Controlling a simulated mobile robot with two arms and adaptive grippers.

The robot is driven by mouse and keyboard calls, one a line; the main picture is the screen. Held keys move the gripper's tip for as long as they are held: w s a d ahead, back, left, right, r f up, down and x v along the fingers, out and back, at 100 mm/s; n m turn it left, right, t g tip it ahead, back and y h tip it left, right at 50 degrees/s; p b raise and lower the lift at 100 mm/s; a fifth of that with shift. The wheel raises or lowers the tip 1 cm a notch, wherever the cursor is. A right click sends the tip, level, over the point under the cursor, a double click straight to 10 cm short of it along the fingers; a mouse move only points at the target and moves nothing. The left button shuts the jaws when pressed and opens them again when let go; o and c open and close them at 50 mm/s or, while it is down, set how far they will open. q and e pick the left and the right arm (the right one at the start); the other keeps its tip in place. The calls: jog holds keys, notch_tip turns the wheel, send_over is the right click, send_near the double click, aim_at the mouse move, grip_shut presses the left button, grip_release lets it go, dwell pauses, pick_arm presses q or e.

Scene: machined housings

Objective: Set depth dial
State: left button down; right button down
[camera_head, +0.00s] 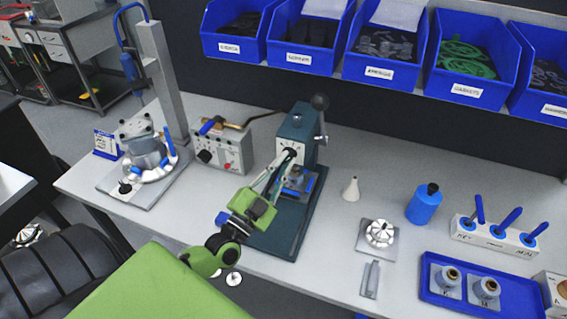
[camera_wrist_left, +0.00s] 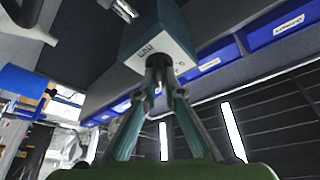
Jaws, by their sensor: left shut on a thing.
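The depth dial (camera_head: 290,151) is a small dark knob on the front of the teal press head (camera_head: 297,126). My left gripper (camera_head: 287,158) reaches up to it from the front, its fingertips shut on the dial. In the left wrist view the fingertips (camera_wrist_left: 158,82) close together on the dial, below the white, marked face (camera_wrist_left: 157,50) of the press. The fingers hide most of the dial, and the markings are too small to read. My right gripper is not in view.
A grey control box (camera_head: 222,148) is to the left. Blue bins (camera_head: 383,68) hang behind.

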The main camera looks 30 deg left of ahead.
pick_arm(q)
jog(key=n+y, duration=0.1)
jog(key=n, duration=0.2)
jog(key=n+y, duration=0.2)
jog(key=n, duration=0.1)
jog(key=shift+t, duration=0.3)
jog(key=n+y, duration=0.1)
jog(key=n, duration=0.2)
jog(key=n+y, duration=0.2)
jog(key=n, duration=0.2)
jog(key=shift+d+g+y+p, duration=0.15)
jog(key=shift+g+y+p, duration=0.15)
jog(key=shift+g, duration=0.1)
jog(key=n+g+y+p, duration=0.1)
jog(key=n+y, duration=0.1)
jog(key=n, duration=0.3)
jog(key=shift+n+g+y+p, duration=0.35)
jog(key=shift+n+g+y, duration=0.1)
jog(key=shift+n, duration=0.75)
jog(key=shift+n+g+y+p, duration=0.35)
jog(key=shift+n+g, duration=0.1)
jog(key=shift+n, duration=1.05)
jog(key=c, duration=2.1)
grip_release()
jog(key=shift+w, duration=0.1)
jog(key=shift+c, duration=0.2)
